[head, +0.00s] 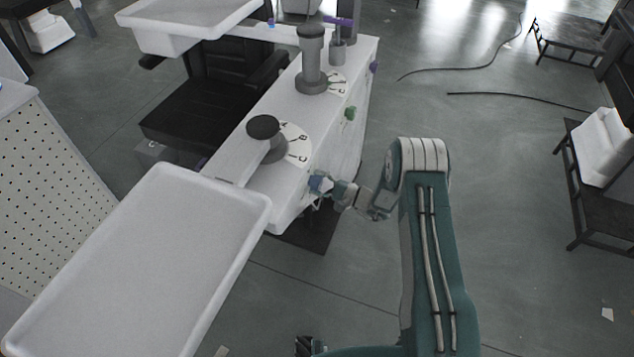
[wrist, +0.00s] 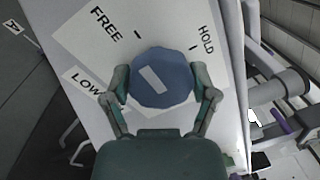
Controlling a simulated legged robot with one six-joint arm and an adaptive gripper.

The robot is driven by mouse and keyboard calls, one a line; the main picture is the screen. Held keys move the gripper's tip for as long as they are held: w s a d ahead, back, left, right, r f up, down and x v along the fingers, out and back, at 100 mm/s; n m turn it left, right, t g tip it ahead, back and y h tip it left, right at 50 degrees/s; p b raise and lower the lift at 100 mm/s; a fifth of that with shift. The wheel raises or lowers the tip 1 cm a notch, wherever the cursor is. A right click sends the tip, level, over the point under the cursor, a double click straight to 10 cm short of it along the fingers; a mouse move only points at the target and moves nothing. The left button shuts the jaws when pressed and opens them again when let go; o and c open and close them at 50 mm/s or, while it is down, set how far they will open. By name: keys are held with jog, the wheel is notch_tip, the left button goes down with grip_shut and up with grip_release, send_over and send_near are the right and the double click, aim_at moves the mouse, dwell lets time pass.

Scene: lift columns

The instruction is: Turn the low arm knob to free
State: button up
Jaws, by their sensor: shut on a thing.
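The low arm knob is a blue round knob (wrist: 162,76) with a white bar on its face. In the wrist view it sits on a white label plate marked LOW (wrist: 85,82), FREE (wrist: 104,22) and HOLD (wrist: 207,39). The bar slants from upper left to lower right; it does not clearly line up with either tick. My gripper (wrist: 162,88) has its fingers against the left and right sides of the knob. In the head view my gripper (head: 325,187) is at the near right side of the white column, at the small blue knob (head: 316,183).
A white tray (head: 150,265) extends from the column (head: 285,205) at near left. A green knob (head: 350,112) is farther along the side.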

jog(key=shift+s+f, duration=0.1)
jog(key=shift+f, duration=0.1)
jog(key=o, duration=1)
jog(key=shift+r, duration=0.1)
jog(key=v, duration=1.2)
jog(key=shift+a, duration=0.1)
